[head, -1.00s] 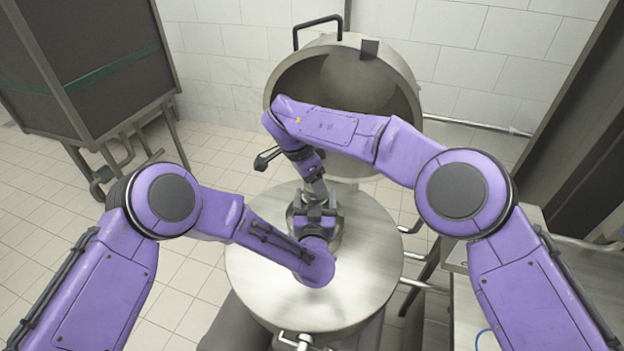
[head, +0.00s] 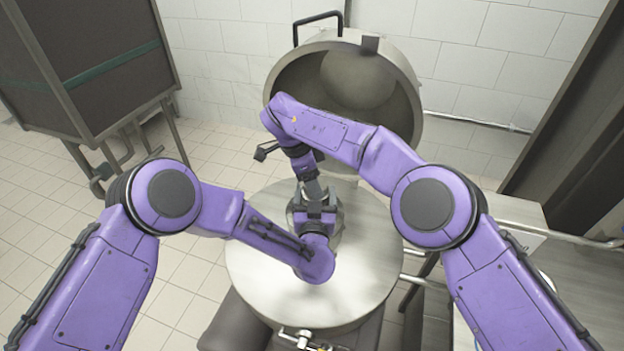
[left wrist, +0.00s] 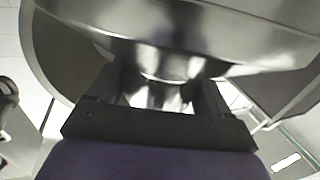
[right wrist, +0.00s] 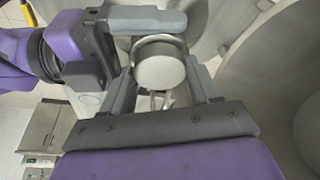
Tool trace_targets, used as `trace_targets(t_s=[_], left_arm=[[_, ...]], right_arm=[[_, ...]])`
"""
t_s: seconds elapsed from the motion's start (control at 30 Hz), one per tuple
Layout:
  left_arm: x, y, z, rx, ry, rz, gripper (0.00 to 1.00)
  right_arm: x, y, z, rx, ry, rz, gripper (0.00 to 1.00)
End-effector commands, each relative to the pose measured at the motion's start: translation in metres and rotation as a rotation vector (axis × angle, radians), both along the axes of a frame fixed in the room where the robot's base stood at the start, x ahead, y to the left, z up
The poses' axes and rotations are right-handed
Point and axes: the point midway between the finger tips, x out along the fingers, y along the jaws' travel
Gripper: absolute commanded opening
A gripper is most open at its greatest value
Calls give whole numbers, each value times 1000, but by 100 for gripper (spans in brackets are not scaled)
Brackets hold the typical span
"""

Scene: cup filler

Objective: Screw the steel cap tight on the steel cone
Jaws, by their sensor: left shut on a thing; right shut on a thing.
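My left gripper (head: 312,222) and my right gripper (head: 312,192) are close together over the round steel top, the right one coming in from above. The steel cone (head: 337,220) is mostly hidden behind them. In the left wrist view my left fingers are shut on the cone (left wrist: 165,62), on either side of its shiny lower part. In the right wrist view my right fingers are shut around the round, pale steel cap (right wrist: 160,72), which faces the camera. The left gripper's fingers also show there, just beyond the cap. How far the cap is threaded on cannot be seen.
The round steel top (head: 265,275) is bare around the grippers. A big open steel lid (head: 400,100) stands behind it. A dark cabinet (head: 85,60) is at back left. A steel table (head: 520,215) is at right. A tap (head: 300,338) sticks out in front.

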Motion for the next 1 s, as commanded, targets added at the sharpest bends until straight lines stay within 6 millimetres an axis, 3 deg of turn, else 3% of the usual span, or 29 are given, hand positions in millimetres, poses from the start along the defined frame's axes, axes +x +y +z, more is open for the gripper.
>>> trace_targets(t_s=[0.23, 0.27, 0.3, 0.33, 0.63, 1.0], left_arm=[[0, 0, -1, 0, 2, 0, 0], [0, 0, -1, 0, 2, 0, 0], [0, 0, -1, 0, 2, 0, 0], [0, 0, -1, 0, 2, 0, 0], [0, 0, -1, 1, 2, 1, 0], [0, 0, -1, 1, 2, 0, 0]], right_arm=[[1, 0, 1, 0, -3, -5, 29], [1, 0, 1, 0, -3, -5, 71], [1, 0, 1, 0, -3, -5, 84], [1, 0, 1, 0, -2, -4, 86], [0, 0, 4, 1, -3, -3, 86], [0, 0, 45, -1, -2, -3, 86]])
